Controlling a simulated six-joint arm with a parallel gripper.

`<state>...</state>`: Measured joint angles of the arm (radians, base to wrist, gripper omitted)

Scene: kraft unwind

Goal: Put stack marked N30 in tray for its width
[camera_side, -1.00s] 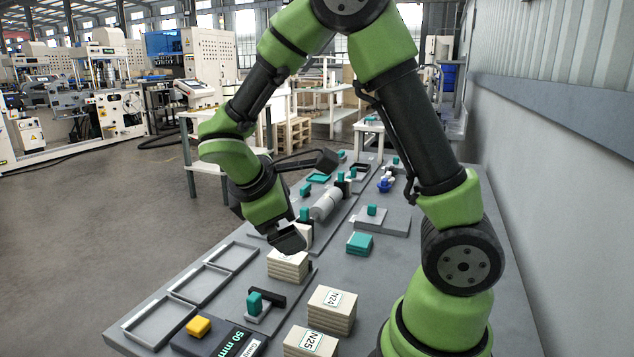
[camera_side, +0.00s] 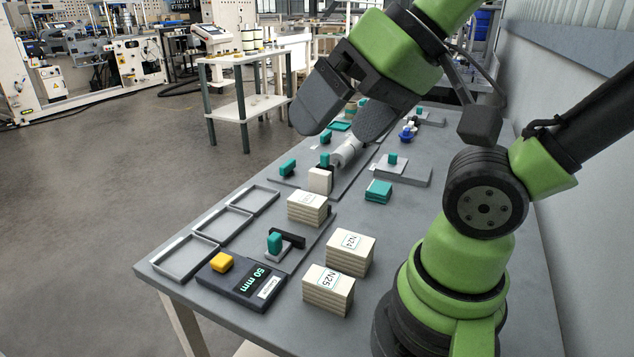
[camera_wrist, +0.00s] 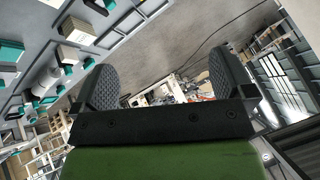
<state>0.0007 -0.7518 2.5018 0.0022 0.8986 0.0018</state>
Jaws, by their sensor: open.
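My gripper (camera_side: 335,130) is raised above the far part of the table, tilted, with its two dark fingers apart and nothing between them. The wrist view also shows it open and empty (camera_wrist: 160,74), facing out over the floor. A cream stack (camera_side: 307,208) sits at mid-table with a faint label that I cannot read. Two stacks in front read N24 (camera_side: 350,254) and N25 (camera_side: 328,292). I cannot make out N30 on any stack. Three empty grey trays stand in a row along the left edge: near (camera_side: 185,257), middle (camera_side: 222,223) and far (camera_side: 253,201).
A dark gauge (camera_side: 240,283) reading 50 mm, with a yellow block on it, lies at the front. A teal-knobbed fixture (camera_side: 280,247) stands behind it. A cream block (camera_side: 320,180), a teal stack (camera_side: 379,192) and a grey roller (camera_side: 347,152) sit farther back.

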